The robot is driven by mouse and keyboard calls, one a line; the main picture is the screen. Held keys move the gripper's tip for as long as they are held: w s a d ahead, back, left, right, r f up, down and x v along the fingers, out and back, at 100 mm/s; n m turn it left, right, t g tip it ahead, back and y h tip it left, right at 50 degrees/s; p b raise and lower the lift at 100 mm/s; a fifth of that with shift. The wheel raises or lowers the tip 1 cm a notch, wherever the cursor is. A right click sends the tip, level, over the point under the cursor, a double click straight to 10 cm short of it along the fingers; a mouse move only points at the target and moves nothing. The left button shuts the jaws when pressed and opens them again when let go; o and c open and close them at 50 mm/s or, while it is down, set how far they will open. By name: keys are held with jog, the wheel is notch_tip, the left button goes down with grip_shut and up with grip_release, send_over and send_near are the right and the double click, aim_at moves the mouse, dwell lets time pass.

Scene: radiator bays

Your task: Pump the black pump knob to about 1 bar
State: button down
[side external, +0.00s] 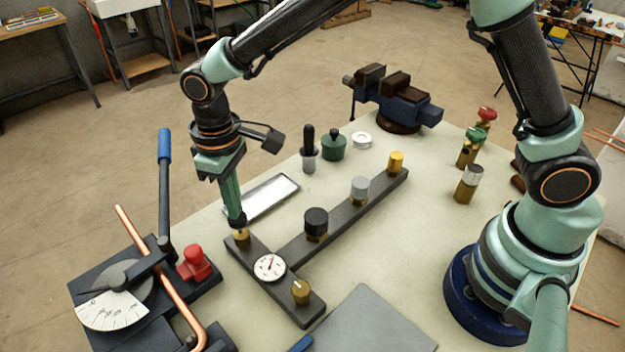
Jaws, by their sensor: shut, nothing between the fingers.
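My gripper (234,210) points down, fingers shut, at the far left end of the dark gauge bar. Its tips are right above a brass fitting (241,239). A dark piece (237,222) sits between the green fingers and the brass. It looks like the black pump knob, but I cannot tell it clearly from the fingertips, nor whether they touch. The round white gauge (269,267) lies on the same bar. Its red needle points up and slightly right; the numbers are too small to read. A brass valve (301,291) stands at the bar's near end.
A longer bar carries a black cap (316,222), a grey cap (360,189) and a yellow cap (396,161). A pipe bender with a blue-handled lever (164,150) and a red block (194,263) stands left. A shallow tray (269,199) lies behind my gripper.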

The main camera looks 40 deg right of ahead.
jog(key=shift+f, duration=1)
jog(key=shift+r, duration=1.9)
jog(key=shift+f, duration=0.95)
